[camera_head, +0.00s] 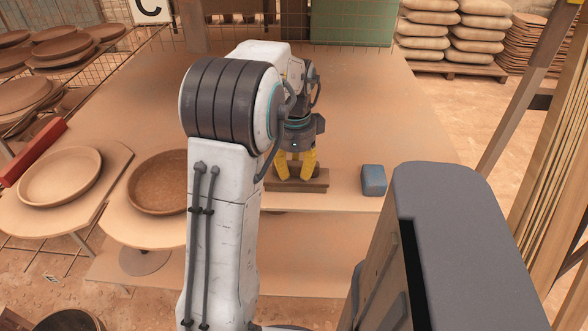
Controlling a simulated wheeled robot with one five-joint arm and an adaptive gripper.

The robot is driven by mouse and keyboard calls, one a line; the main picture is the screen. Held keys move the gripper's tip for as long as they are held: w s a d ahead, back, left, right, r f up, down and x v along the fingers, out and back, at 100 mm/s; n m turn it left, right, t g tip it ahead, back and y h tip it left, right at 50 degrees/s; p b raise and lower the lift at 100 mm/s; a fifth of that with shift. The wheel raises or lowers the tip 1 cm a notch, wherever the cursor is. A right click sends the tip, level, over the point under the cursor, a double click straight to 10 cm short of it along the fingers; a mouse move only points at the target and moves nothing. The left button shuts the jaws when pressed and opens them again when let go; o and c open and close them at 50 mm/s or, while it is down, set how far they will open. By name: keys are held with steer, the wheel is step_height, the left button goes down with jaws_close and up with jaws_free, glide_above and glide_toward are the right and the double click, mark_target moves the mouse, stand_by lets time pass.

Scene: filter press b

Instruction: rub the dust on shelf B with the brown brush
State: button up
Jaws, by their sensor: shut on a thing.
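My gripper (296,170), with yellow fingers, points down over the front part of a tan shelf board (385,110). It is shut on a brown brush (312,187), a dark brown bar lying level at or just above the board. I cannot tell whether its underside touches the surface. The board looks evenly tan, and I cannot make out a separate dust patch. No letter B shows. My white arm hides part of the board's left side.
A blue block (373,180) stands on the board just right of the brush. Round clay dishes (60,177) and a red bar (33,152) lie at left. A sign with a C (151,10) stands behind. Stacked sacks (478,40) are at back right.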

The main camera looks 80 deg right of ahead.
steer(key=shift+w+d+r+p, duration=0.1)
steer(key=shift+d+p, duration=0.7)
steer(key=shift+d, duration=0.25)
steer(key=shift+w+d+p, duration=0.1)
steer(key=shift+d+p, duration=0.7)
steer(key=shift+d, duration=0.25)
steer(key=shift+d+f+p, duration=0.2)
steer(key=shift+d+p, duration=0.25)
steer(key=shift+d, duration=0.2)
steer(key=shift+d+r+p, duration=0.2)
steer(key=shift+d+p, duration=0.5)
steer(key=shift+p, duration=0.15)
steer(key=shift+w+d+f+p, duration=0.1)
steer(key=shift+w+d+p, duration=0.05)
steer(key=shift+d+p, duration=1.1)
steer(key=shift+d, duration=0.1)
